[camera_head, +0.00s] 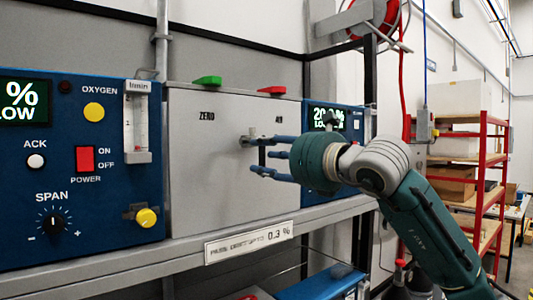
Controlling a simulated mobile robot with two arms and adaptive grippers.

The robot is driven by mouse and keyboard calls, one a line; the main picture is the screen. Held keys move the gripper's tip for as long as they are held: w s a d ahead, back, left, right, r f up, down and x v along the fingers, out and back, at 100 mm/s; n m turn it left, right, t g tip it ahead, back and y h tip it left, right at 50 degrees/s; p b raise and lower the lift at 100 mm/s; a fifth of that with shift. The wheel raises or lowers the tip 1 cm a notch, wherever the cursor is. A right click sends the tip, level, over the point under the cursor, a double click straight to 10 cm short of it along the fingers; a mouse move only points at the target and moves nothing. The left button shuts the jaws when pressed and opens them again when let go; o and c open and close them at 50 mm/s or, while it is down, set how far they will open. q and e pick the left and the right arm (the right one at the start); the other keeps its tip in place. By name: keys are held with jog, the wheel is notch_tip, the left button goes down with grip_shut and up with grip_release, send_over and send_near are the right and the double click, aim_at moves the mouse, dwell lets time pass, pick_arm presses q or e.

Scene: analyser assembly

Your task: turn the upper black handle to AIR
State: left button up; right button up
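The grey valve panel (205,150) stands between two blue analysers, with a ZERO label at its upper left and a partly hidden AIR label at its upper right. My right gripper (258,157) reaches in from the right in front of this panel. A small pale stub (254,131) shows just above the upper finger. My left gripper is out of view.
Green (207,80) and red (272,90) tabs sit on the panel's top edge. The left blue analyser (70,170) has knobs, a switch and a flow tube. The right blue analyser (352,120) is partly behind my arm. A shelf edge with a label (249,243) runs below.

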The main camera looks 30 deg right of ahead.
grip_shut()
jog(key=n, duration=0.1)
jog(key=d+n, duration=0.1)
jog(key=n, duration=0.1)
jog(key=shift+n, duration=0.3)
jog(key=n+p, duration=0.1)
jog(key=n, duration=0.3)
jog(key=d+r+n+p, duration=0.1)
jog(key=n, duration=0.4)
jog(key=d+r+n+p, duration=0.1)
jog(key=n+p, duration=0.1)
jog(key=n, duration=0.3)
jog(key=shift+w+d+r, duration=0.1)
jog(key=shift+d+r, duration=0.1)
jog(key=shift+r, duration=0.05)
jog(key=shift+n, duration=0.4)
